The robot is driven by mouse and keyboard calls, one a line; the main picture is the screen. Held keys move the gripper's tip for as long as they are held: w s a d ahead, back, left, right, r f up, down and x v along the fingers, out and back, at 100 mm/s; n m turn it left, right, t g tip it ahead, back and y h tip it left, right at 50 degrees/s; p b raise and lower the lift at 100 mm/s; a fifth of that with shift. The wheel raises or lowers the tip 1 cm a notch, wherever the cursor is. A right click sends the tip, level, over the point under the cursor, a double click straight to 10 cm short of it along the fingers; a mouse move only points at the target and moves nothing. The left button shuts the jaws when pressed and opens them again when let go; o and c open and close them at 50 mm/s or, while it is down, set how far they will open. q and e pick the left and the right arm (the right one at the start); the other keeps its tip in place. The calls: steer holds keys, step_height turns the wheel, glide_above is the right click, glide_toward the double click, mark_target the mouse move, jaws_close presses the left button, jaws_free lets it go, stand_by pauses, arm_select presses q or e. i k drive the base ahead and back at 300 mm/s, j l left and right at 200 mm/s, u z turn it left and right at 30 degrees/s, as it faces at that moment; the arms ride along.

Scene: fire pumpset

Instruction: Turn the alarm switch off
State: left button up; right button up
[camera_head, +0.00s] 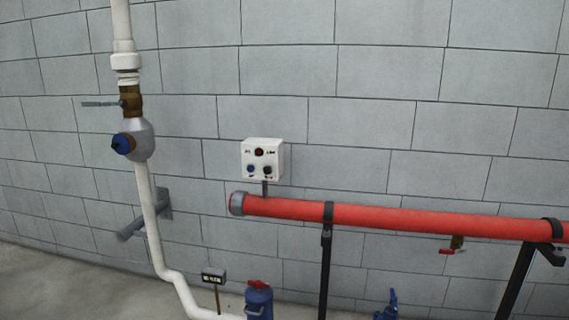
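A small white alarm box (262,159) is fixed to the grey block wall, just above the left end of the red pipe. Its front carries a dark red round part (259,152) at the top. Below that are a blue knob (250,169) and a dark knob (268,170). The markings beside them are too small to read, and I cannot tell the switch's position. Neither of my grippers is in view.
A red horizontal pipe (400,217) on black supports (325,270) runs right from below the box. A white vertical pipe (149,215) with a valve (131,102) stands left. A blue cylinder (258,301) is below. The wall around the box is clear.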

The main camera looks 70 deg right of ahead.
mark_target(267, 170)
steer(key=z, duration=2.2)
